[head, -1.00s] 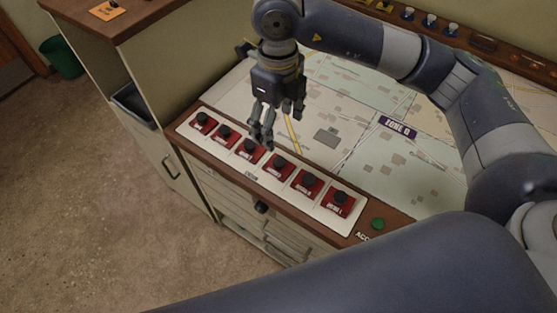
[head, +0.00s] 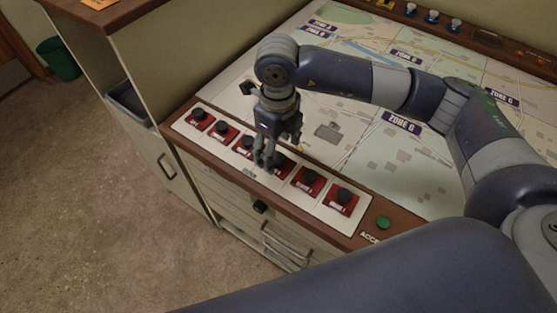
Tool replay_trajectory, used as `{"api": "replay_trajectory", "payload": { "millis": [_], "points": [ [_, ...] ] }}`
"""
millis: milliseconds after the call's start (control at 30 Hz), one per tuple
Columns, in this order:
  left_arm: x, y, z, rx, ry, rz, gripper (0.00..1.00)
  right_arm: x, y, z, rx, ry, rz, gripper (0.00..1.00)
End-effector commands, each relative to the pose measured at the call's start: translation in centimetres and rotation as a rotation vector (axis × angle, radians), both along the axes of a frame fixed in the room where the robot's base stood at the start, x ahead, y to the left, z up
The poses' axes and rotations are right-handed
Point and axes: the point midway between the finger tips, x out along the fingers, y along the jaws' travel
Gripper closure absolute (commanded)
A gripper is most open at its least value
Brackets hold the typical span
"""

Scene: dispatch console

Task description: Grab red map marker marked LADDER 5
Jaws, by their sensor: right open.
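Several red map markers with black knobs stand in a row on a white strip (head: 250,172) along the console's front edge. They run from the far-left marker (head: 199,117) to the near-right marker (head: 342,200). Their labels are too small to read surely, so I cannot tell which is LADDER 5. My right gripper (head: 265,161) is open and points down over the middle of the row. Its fingers are close to a marker (head: 282,166), which they partly hide, and the marker to their left (head: 244,146). I cannot tell whether they touch. My left gripper is not in view.
A map board (head: 350,120) with zone labels lies behind the row, under my right arm. A green button (head: 383,222) sits right of the strip. Blue-based pieces (head: 432,17) stand on the back ledge. Drawers are below the front edge; a green bin (head: 60,58) stands far left.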

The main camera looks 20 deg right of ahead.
Motion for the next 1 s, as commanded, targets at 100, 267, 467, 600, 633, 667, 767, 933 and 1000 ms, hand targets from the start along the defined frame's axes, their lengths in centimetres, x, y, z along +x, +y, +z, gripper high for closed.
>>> {"api": "replay_trajectory", "payload": {
  "millis": [100,267,467,600,633,667,767,933,1000],
  "points": [
    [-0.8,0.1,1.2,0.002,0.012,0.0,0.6,0.0,-0.3,-1.6,-0.003,0.005,-0.001,0.28],
    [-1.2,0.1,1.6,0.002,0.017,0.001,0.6,0.1,-0.3,-3.9,-0.002,0.004,0.0,0.28],
    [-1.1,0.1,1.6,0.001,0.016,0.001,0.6,0.2,-0.3,-4.5,-0.001,0.0,0.001,0.28],
    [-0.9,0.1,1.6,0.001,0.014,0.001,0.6,0.2,-0.3,-4.5,-0.001,0.0,0.001,0.35],
    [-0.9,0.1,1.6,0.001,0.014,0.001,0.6,0.2,-0.3,-4.5,-0.001,0.0,0.001,0.42],
    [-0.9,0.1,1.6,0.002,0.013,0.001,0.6,0.2,-0.3,-4.5,-0.001,0.0,0.001,0.49],
    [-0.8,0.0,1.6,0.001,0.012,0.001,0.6,0.2,-0.3,-4.5,-0.001,0.0,0.001,0.71],
    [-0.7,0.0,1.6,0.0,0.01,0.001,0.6,0.2,-0.3,-4.5,-0.001,0.0,0.001,0.77],
    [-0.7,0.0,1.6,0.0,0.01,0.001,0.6,0.2,-0.3,-4.5,-0.001,0.0,0.001,0.77]
  ]
}}
